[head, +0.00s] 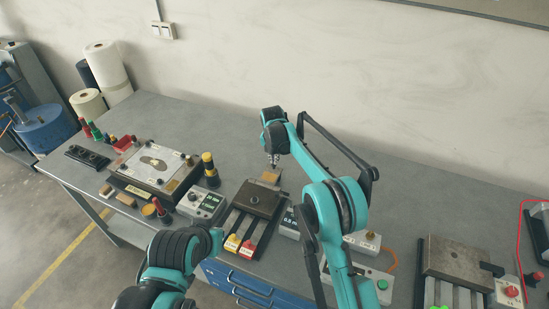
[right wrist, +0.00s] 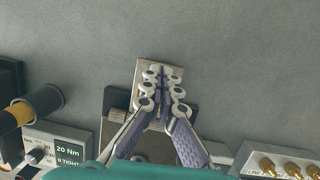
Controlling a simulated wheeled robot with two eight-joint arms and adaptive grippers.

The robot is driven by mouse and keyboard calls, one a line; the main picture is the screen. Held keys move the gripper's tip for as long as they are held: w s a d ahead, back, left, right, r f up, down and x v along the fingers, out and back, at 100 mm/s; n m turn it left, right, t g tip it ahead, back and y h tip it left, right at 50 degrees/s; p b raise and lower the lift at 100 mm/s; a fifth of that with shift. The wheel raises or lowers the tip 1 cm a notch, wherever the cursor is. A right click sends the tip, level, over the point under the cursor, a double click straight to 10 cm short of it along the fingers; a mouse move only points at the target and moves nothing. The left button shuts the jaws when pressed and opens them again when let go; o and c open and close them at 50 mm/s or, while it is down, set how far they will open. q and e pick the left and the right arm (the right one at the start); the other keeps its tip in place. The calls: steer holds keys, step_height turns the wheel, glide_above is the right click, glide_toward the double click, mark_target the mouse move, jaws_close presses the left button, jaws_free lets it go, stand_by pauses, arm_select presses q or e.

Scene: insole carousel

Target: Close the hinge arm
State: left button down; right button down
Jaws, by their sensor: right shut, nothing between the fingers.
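My right gripper (head: 274,164) is shut and empty just above and behind this piece; contact is unclear.
A torque box (head: 202,203) and a black-and-yellow cylinder (head: 210,170) stand left of the fixture. Red and yellow tags (head: 240,244) lie at its front. Another plate fixture (head: 459,262) stands at the right. Bare bench lies behind the fixture.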

mark_target(274, 173)
steer(key=shift+w+d+f, duration=0.1)
steer(key=shift+w+f, duration=0.15)
steer(key=shift+f, duration=0.1)
steer(key=shift+r, duration=0.1)
stand_by(0.4)
steer(key=v, duration=1.2)
steer(key=s+d+r+m+t+b, duration=0.1)
steer(key=s+d+r+m+b, duration=0.1)
steer(key=s+d+r+m, duration=0.55)
steer(key=s+d+m+t+b, duration=0.1)
steer(key=s+d+m+b, duration=0.1)
steer(key=s+d+m, duration=0.7)
steer(key=s+d+f+m+b, duration=0.1)
steer(key=s+d+f+m, duration=0.1)
steer(key=s+f+m, duration=0.2)
steer(key=s+d+f+m+t+b, duration=0.1)
steer(key=s+d+f+m, duration=0.2)
steer(key=s+m, duration=0.3)
steer(key=s+d+f+m+t+b, duration=0.1)
steer(key=s+d+f+m, duration=0.2)
steer(key=s, duration=0.8)
step_height(274, 173, down, 3)
steer(key=m, duration=0.3)
steer(key=shift+s+r, duration=0.2)
steer(key=shift+r, duration=0.05)
